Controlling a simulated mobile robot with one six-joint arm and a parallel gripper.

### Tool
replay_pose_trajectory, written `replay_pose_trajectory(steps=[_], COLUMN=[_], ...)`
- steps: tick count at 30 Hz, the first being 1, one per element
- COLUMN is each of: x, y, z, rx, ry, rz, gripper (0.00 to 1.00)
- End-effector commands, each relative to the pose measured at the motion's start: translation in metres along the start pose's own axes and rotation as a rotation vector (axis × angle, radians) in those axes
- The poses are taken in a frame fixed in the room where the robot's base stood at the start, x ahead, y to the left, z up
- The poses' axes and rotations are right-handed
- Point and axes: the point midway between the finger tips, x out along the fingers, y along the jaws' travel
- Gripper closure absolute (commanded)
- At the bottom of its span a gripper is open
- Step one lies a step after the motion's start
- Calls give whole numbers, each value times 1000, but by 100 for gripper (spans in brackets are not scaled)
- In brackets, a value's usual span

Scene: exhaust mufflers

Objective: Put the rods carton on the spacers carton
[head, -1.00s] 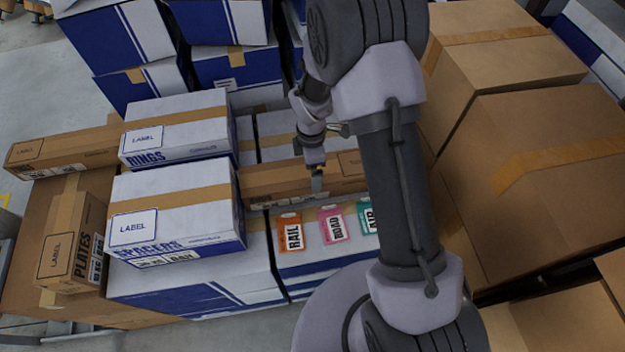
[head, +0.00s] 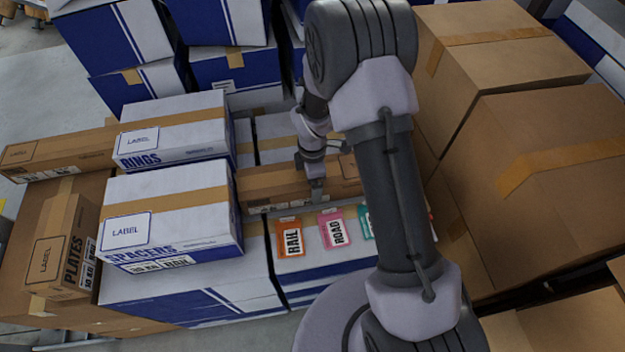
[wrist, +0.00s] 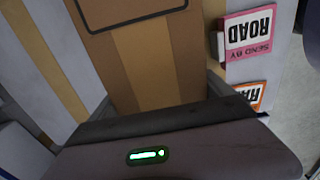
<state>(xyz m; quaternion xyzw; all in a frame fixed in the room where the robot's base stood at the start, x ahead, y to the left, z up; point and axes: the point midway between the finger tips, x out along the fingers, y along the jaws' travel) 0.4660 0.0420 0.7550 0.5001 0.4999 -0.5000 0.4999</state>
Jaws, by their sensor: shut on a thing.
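The spacers carton (head: 175,215), white and blue with tan tape and SPACERS on its front, lies flat on a large white-and-blue box at the left. A long brown carton (head: 275,184) lies just right of it; I take it as the rods carton, but its name is not readable. My gripper (head: 316,188) is shut on this brown carton near its middle. In the wrist view, the brown taped carton (wrist: 120,60) sits between the jaws of my gripper (wrist: 160,98). My arm hides the carton's right end. I cannot tell whether it is raised.
The rings carton (head: 175,130) stands behind the spacers carton, and the plates carton (head: 62,250) lies left of it. RAIL (head: 290,238) and ROAD (head: 334,230) cards lie in front of the brown carton. Large brown boxes (head: 540,160) stand at the right.

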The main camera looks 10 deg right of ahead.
Motion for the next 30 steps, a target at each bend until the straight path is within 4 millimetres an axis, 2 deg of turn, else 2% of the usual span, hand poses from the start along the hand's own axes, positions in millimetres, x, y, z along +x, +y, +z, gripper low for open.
replay_pose_trajectory(steps=[7, 11, 24, 30], x=[-5, -22, -134, -167], y=[1, 1, 1, 1], z=[0, 0, 0, 0], rx=[0, 0, 0, 0], ry=[0, 0, 1, 0], rz=[2, 3, 5, 3], gripper=[82, 82, 82, 82])
